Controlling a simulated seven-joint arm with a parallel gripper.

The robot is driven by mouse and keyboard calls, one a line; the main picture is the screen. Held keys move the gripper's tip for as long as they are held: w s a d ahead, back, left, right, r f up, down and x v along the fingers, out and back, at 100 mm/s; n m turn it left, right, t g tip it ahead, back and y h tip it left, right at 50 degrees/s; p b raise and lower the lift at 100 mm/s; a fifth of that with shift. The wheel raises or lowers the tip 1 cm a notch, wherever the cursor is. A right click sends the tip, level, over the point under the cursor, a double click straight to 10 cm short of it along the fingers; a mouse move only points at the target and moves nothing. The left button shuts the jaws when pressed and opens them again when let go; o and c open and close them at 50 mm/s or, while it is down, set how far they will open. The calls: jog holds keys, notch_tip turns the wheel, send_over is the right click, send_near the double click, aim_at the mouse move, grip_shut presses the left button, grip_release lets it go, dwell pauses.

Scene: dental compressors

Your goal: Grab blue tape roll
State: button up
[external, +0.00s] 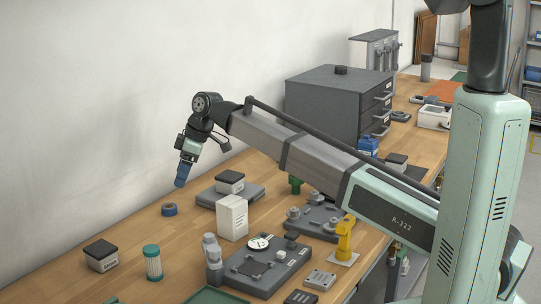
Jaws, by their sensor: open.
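The blue tape roll (169,209) lies flat on the wooden bench near the wall, in the left half of the external view. It is a small blue ring with a brownish centre. My gripper (181,183) hangs from the end of the arm, pointing down, above and slightly right of the roll in the picture. Its blue tip is clear of the roll, with a visible gap between them. The fingers are too small here to make out the opening, and nothing shows held between them.
A white box (232,217) and a grey plate (229,194) with a small dark-topped box stand right of the roll. A green-capped jar (153,262) and a black-topped box (101,255) stand in front. Bare wood surrounds the roll. A grey drawer cabinet (322,108) stands farther back.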

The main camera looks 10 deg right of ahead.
aim_at(169, 210)
jog(key=x, duration=0.5)
jog(key=shift+w, duration=0.1)
jog(key=shift+a+x, duration=0.1)
jog(key=shift+x, duration=1.25)
jog(key=shift+a+x, duration=0.15)
jog(key=shift+x, duration=1.15)
jog(key=shift+r, duration=0.1)
jog(key=c, duration=1.1)
